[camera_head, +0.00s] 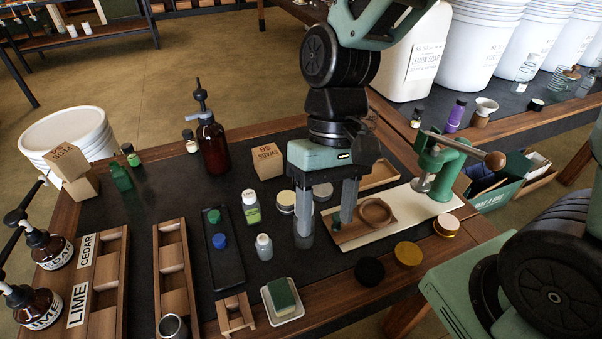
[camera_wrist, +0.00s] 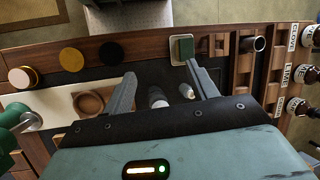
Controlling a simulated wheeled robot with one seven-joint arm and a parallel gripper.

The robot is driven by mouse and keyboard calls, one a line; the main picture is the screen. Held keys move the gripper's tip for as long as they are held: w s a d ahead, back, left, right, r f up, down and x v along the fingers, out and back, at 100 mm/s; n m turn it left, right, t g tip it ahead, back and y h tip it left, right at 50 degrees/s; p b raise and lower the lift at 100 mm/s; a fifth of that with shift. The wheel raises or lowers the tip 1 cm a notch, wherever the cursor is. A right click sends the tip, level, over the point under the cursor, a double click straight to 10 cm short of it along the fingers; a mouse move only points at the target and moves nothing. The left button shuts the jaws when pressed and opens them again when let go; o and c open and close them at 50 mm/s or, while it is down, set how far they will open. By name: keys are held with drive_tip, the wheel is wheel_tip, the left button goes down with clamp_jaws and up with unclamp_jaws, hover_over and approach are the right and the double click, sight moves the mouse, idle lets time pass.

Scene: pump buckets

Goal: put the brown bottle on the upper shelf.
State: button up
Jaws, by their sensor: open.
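A brown bottle (camera_head: 213,148) with a dark pump top stands upright on the dark mat at the back left of the bench. My gripper (camera_head: 326,224) points down over the front right of the mat, well to the right of the bottle and nearer the front. Its two fingers are apart and empty, and they also show in the wrist view (camera_wrist: 161,78). I cannot see the brown bottle in the wrist view. A low wooden shelf unit (camera_head: 70,38) stands in the far background; I cannot tell whether it is the upper shelf.
Small bottles (camera_head: 251,207) and a cardboard box (camera_head: 267,160) stand between my gripper and the brown bottle. A green press (camera_head: 440,165) is at right. Wooden racks (camera_head: 174,265) and labelled pump bottles (camera_head: 45,247) are at left. A white bucket (camera_head: 70,140) stands behind them.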

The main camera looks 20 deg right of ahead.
drive_tip(key=w+d+f+m+t+y, duration=0.2)
drive_tip(key=w+d+f+m+y, duration=0.1)
drive_tip(key=w+d+m+y, duration=0.2)
drive_tip(key=w+d+f+m+t+y+p, duration=0.1)
drive_tip(key=w+d+f+m+t+y, duration=0.2)
drive_tip(key=w+d+m, duration=0.4)
drive_tip(key=w+d+f+m+t+y, duration=0.3)
drive_tip(key=w+d+f+m+y, duration=0.1)
drive_tip(key=w+d+m+y, duration=0.3)
drive_tip(key=shift+d+f+m+y, duration=0.2)
drive_tip(key=shift+d+m, duration=0.4)
drive_tip(key=shift+m, duration=0.2)
drive_tip(key=shift+d+f+m+y, duration=0.1)
drive_tip(key=shift+d+f+m, duration=0.1)
drive_tip(key=shift+d+m, duration=0.5)
drive_tip(key=p+x, duration=0.2)
drive_tip(key=x, duration=0.9)
drive_tip(key=shift+a, duration=0.25)
drive_tip(key=shift+s+p+x, duration=0.15)
drive_tip(key=shift+p+x, duration=0.25)
drive_tip(key=shift+x, duration=1.1)
drive_tip(key=shift+s+p+x, duration=0.15)
drive_tip(key=shift+p+x, duration=0.25)
drive_tip(key=shift+x, duration=1.1)
drive_tip(key=shift+f, duration=0.2)
drive_tip(key=shift+c, duration=0.4)
drive_tip(key=c, duration=1.1)
